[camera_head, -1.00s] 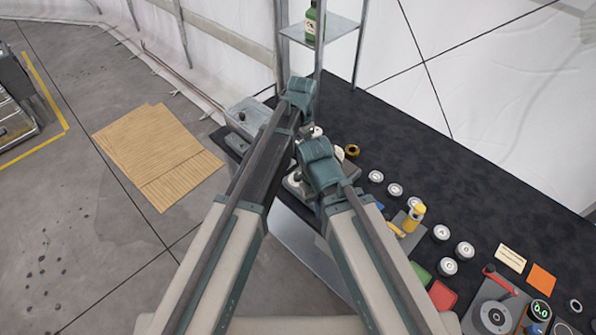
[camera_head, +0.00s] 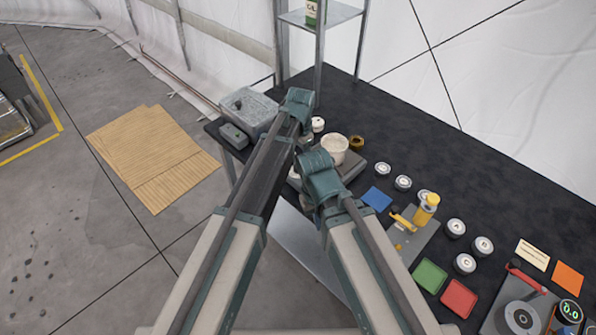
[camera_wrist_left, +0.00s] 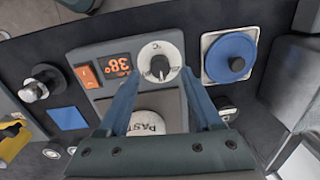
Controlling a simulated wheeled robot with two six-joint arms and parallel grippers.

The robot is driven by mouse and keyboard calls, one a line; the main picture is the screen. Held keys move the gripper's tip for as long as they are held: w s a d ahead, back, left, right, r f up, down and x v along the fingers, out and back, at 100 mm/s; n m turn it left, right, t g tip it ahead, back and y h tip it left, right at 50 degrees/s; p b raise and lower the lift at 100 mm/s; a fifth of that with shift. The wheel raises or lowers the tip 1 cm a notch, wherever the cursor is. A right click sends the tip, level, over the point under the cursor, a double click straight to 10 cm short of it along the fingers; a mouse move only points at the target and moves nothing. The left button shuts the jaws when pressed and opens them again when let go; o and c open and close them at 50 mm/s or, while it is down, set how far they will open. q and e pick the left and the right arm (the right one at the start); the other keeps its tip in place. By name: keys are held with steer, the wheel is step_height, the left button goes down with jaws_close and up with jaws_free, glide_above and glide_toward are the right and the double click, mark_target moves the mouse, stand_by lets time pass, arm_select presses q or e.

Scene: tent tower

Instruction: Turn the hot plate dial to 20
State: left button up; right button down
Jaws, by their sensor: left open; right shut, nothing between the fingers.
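In the left wrist view the hot plate (camera_wrist_left: 116,46) has a white round dial (camera_wrist_left: 160,62) with a dark pointer. An orange display beside it reads 38°. My left gripper (camera_wrist_left: 160,78) is open, its two blue-grey fingers on either side of the dial; I cannot tell whether they touch it.
A device with a blue round lid (camera_wrist_left: 229,58) stands close right of the dial in the left wrist view. A silver-topped knob (camera_wrist_left: 36,88) and a blue square (camera_wrist_left: 67,118) lie left.

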arm_select(q)
steer(key=shift+f+b, duration=0.85)
steer(key=shift+f, duration=0.5)
arm_select(e)
step_height(320, 180, down, 3)
steer(key=shift+r, duration=0.2)
arm_select(q)
jaws_close()
